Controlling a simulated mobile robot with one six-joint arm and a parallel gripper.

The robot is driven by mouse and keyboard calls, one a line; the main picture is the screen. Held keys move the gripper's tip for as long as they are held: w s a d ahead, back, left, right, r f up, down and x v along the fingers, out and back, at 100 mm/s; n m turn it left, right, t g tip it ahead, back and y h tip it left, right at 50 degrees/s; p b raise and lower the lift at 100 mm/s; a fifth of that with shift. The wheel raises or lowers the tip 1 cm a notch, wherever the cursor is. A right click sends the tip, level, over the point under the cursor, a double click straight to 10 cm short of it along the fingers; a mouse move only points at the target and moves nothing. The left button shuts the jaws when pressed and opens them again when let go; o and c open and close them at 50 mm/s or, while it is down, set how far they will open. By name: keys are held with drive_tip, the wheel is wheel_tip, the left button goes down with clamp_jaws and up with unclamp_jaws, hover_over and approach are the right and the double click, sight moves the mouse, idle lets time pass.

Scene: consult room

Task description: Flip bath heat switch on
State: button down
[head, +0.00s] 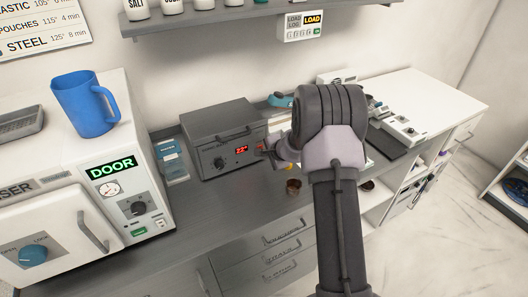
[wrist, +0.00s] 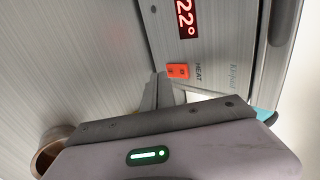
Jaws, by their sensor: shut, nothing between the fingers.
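The bath is a grey metal box (head: 222,132) on the bench in the head view, with a black knob and a red display (head: 242,150) reading 22°. Its front panel fills the upper right of the wrist view, where the display (wrist: 187,20) also shows. The small orange-red heat switch (wrist: 178,71) sits beside the word HEAT. I cannot tell which way it is set. My gripper (wrist: 160,88) is shut and empty, its fingertips close beside the switch; I cannot tell whether they touch it. In the head view my gripper (head: 270,152) is at the panel's right end, partly hidden by my arm.
A white steriliser (head: 150,185) with a DOOR display and a blue jug (head: 84,104) on top stands left. A blue packet (head: 171,160) lies between it and the bath. A small brown pot (head: 293,187) stands near the bench's front edge. A shelf (head: 200,18) hangs above.

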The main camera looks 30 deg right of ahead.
drive_tip(key=shift+w, duration=0.85)
drive_tip(key=shift+f, duration=0.1)
drive_tip(key=shift+w+f, duration=0.1)
drive_tip(key=shift+f, duration=0.05)
drive_tip(key=shift+s+r, duration=0.2)
drive_tip(key=shift+w, duration=0.15)
